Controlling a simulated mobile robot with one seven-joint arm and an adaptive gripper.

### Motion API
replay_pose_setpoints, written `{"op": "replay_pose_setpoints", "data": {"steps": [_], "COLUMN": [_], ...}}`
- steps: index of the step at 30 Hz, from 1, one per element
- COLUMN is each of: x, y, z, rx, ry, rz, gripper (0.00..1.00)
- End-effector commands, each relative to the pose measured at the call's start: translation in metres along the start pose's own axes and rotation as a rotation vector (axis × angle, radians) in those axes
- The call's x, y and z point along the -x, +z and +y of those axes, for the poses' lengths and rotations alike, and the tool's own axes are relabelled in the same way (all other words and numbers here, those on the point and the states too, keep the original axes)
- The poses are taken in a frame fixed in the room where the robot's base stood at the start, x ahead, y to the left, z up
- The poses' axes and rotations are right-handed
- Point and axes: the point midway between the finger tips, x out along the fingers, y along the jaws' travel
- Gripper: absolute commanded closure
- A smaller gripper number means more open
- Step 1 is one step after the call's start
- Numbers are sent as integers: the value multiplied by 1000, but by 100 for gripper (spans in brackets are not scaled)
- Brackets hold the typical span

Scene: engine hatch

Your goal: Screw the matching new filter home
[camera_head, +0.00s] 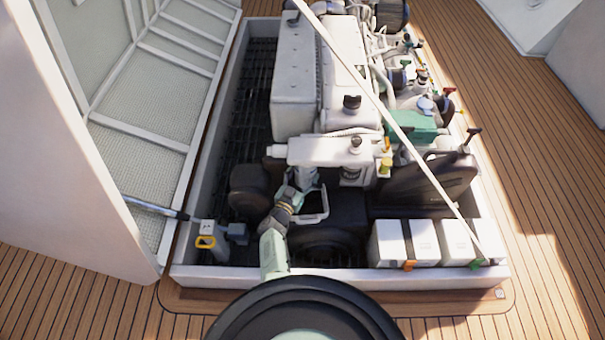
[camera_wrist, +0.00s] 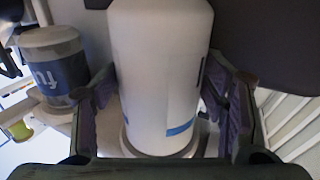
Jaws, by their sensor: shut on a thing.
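My gripper (camera_head: 296,188) is shut on a white cylindrical filter (camera_wrist: 160,70) with a blue stripe. The wrist view shows a jaw pad on each side of it. A metal ring shows at the filter's end at the bottom of that view. In the head view the filter (camera_head: 308,176) is mostly hidden by my gripper, just below the white filter housing (camera_head: 315,151). I cannot tell whether it is seated against the housing. A second filter with a dark blue label and partial lettering (camera_wrist: 55,70) is beside it in the wrist view.
A pale open tray (camera_head: 317,213) is just below and right of my gripper. The engine block (camera_head: 294,95) rises behind. White boxes (camera_head: 405,243) stand at the front right of the bay. A thin pale rod (camera_head: 385,115) crosses the bay, and the raised hatch (camera_head: 140,100) is at left.

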Motion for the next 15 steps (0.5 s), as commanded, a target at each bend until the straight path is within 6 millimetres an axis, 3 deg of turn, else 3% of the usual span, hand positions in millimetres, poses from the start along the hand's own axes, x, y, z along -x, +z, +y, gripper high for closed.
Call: {"op": "replay_pose_setpoints", "data": {"steps": [7,15], "x": [-1,-3], "y": [1,1], "z": [15,14], "rx": [4,0], "ry": [-68,-220], "rz": [0,3], "gripper": [93,93]}}
